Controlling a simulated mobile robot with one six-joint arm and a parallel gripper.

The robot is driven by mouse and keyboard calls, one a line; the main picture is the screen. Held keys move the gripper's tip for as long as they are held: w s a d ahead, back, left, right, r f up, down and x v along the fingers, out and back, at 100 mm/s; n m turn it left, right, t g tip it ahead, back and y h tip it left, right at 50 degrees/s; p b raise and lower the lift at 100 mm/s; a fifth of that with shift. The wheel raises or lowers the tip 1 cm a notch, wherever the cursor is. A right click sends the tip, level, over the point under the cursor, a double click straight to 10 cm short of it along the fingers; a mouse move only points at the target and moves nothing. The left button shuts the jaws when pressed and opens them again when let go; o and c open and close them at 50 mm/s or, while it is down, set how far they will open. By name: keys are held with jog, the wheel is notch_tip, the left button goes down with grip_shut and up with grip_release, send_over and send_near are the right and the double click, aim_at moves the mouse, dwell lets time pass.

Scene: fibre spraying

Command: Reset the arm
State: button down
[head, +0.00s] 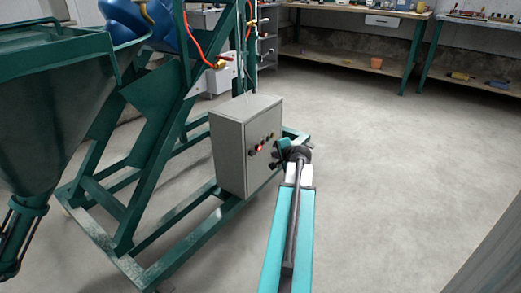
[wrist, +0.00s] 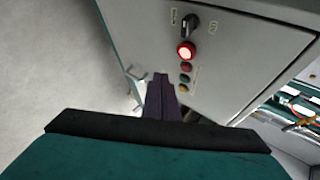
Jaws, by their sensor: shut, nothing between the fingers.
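My gripper (wrist: 161,85) shows in the wrist view as two dark fingers pressed together, shut and empty. In the head view my gripper (head: 274,166) is at the end of my teal arm, close to the front of a grey control box (head: 229,155). The control box (wrist: 235,50) fills the upper middle of the wrist view, with a black rotary switch (wrist: 190,22), a glowing red lamp or button (wrist: 184,50) and several small buttons. The glowing red light (head: 259,148) also shows in the head view. The fingers point towards the panel; I cannot tell whether they touch it.
The box stands on a green steel frame (head: 125,225), with a large green hopper (head: 60,110) at the left. Workbenches (head: 350,50) line the back wall, with an orange pot (head: 376,63) on a lower shelf. The concrete floor (head: 400,160) at the right is clear.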

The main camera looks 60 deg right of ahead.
dwell(0.5)
jog(key=w+a+f+n+g+y+p, duration=0.1)
jog(key=w+a+f+n+y+p, duration=0.2)
jog(key=a, duration=0.7)
jog(key=w+a+f+n+g+y+p, duration=0.1)
jog(key=w+a+f+n+p, duration=0.15)
jog(key=w+a+p, duration=0.55)
jog(key=a+f+n+g+y+p, duration=0.1)
jog(key=a+f+n+y+p, duration=0.2)
jog(key=a, duration=0.9)
jog(key=s+a+f+n+g+y+p, duration=0.1)
jog(key=s+a+f+n+g+p, duration=0.2)
jog(key=a, duration=0.7)
jog(key=s+a+n+g+y+p, duration=0.15)
jog(key=a+p, duration=0.35)
jog(key=a, duration=0.5)
jog(key=s+a+r+n+g+h+p, duration=0.1)
jog(key=s+a+r+n+g+p, duration=0.1)
jog(key=s+a+n+p, duration=0.3)
jog(key=s+a+r+n+g+h+p, duration=0.2)
jog(key=s+a+n+g+p, duration=0.3)
jog(key=s+a+p, duration=0.4)
jog(key=s+a, duration=0.4)
jog(key=s, duration=0.5)
jog(key=shift+r+n, duration=0.3)
jog(key=shift+g, duration=0.25)
